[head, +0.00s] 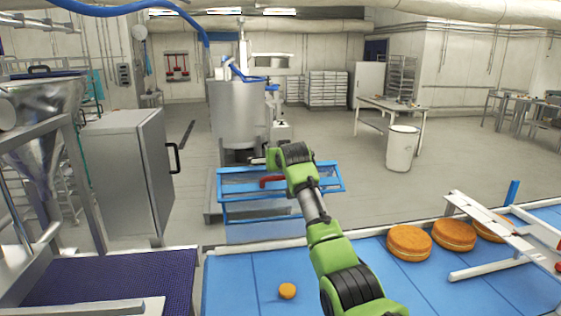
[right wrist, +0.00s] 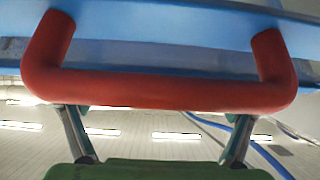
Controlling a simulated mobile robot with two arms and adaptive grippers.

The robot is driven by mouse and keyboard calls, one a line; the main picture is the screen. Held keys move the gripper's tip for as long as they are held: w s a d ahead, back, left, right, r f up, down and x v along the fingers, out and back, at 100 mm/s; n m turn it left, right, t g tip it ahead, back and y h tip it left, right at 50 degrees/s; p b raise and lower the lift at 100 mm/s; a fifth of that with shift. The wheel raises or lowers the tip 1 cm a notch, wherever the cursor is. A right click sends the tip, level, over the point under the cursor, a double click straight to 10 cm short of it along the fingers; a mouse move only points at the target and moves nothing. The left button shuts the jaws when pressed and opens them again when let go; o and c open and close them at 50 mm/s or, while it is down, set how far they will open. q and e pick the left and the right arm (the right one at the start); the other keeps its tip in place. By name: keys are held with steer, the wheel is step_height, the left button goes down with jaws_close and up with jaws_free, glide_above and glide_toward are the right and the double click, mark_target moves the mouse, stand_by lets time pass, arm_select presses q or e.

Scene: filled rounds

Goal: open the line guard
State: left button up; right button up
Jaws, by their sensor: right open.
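The line guard (head: 236,213) is a blue-framed, see-through cover at the far side of the blue belt, in the middle of the head view. Its red handle (head: 271,182) shows just left of my right arm. In the right wrist view the red handle (right wrist: 160,90) fills the upper middle, fixed at both ends to a blue bar (right wrist: 160,57). My right gripper (right wrist: 157,130) is open, its fingers spread wide just below the handle, their tips partly hidden behind it. I cannot tell whether they touch it. My left gripper is not in view.
Orange-brown rounds (head: 409,243) lie on the blue belt (head: 240,285), with one small round (head: 287,291) nearer me. A white metal frame (head: 490,213) crosses the belt at right. A grey cabinet (head: 125,175) stands left of the guard. Open floor lies beyond, right.

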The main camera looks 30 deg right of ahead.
mark_target(281, 184)
steer(key=v, duration=0.8)
steer(key=shift+s+a, duration=0.1)
steer(key=shift+f, duration=0.1)
stand_by(0.3)
